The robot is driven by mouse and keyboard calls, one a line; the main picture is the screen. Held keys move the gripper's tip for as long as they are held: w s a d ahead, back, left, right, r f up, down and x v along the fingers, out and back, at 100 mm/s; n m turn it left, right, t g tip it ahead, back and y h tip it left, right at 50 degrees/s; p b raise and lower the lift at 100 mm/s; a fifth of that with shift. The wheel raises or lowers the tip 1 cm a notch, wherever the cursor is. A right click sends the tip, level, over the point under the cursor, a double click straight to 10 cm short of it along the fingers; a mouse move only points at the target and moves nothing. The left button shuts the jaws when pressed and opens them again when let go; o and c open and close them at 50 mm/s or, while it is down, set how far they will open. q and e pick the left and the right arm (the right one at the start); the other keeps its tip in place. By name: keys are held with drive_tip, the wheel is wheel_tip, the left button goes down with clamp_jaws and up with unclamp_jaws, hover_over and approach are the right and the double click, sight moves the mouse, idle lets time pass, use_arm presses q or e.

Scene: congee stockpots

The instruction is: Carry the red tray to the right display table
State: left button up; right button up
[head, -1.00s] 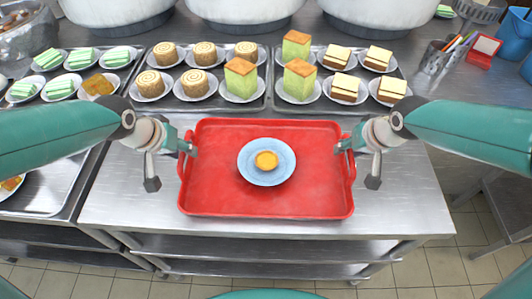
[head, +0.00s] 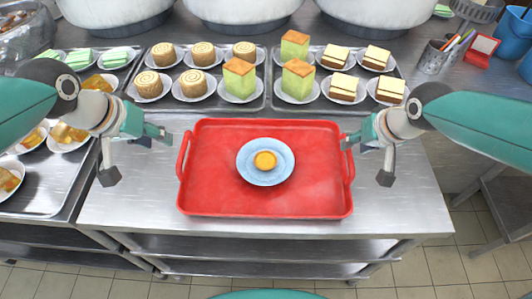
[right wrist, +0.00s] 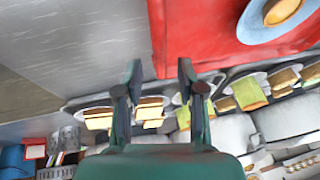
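The red tray (head: 220,190) lies flat on a steel table in the middle of the head view. A blue plate (head: 245,173) with a round yellow-orange item (head: 265,161) stands on it. My left gripper (head: 162,135) is left of the tray's left handle (head: 183,156), apart from it, with its fingers apart and empty. My right gripper (head: 350,141) is at the upper end of the tray's right handle (head: 350,167). In the right wrist view my right gripper (right wrist: 159,68) has its fingers spread, with the tray's edge (right wrist: 158,35) near them; contact is unclear.
Steel trays with plated rolls (head: 150,85), green cakes (head: 297,80) and layered slices (head: 343,88) stand behind the red tray. Large pots (head: 240,10) are further back. A side tray with plates (head: 45,195) is at left. Bare steel table (head: 400,205) shows around the red tray.

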drive_tip(key=v, duration=0.7)
drive_tip(key=shift+s, duration=0.15)
